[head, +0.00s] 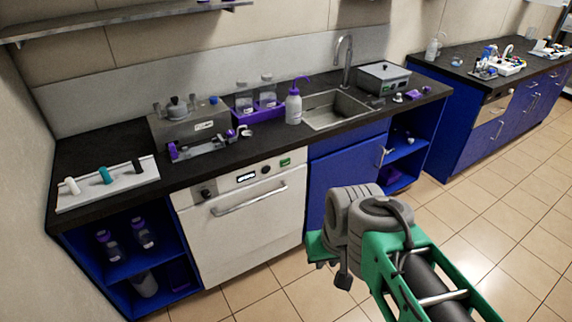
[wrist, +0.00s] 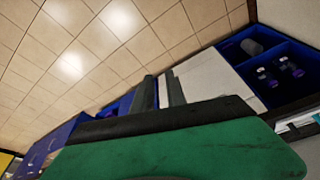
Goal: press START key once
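No key with a readable START label shows. The white front-loading machine (head: 245,215) under the counter has a panel with a dark knob (head: 206,193), a lit display (head: 246,177) and a small green key (head: 285,162); their lettering is too small to read. My gripper (head: 343,280) is in front of the blue cabinet, right of and below that panel, apart from it. In the wrist view the two dark fingers of my gripper (wrist: 161,92) stand apart with a narrow gap and nothing held between them. The machine's pale front (wrist: 215,80) shows beyond them.
A steel unit (head: 190,128), purple bottle rack (head: 262,112), wash bottle (head: 293,106), sink (head: 335,110) and grey box (head: 383,80) stand on the dark counter. A white tray (head: 105,185) lies at left. The machine's handle (head: 250,200) juts out. Tiled floor (head: 480,215) is clear at right.

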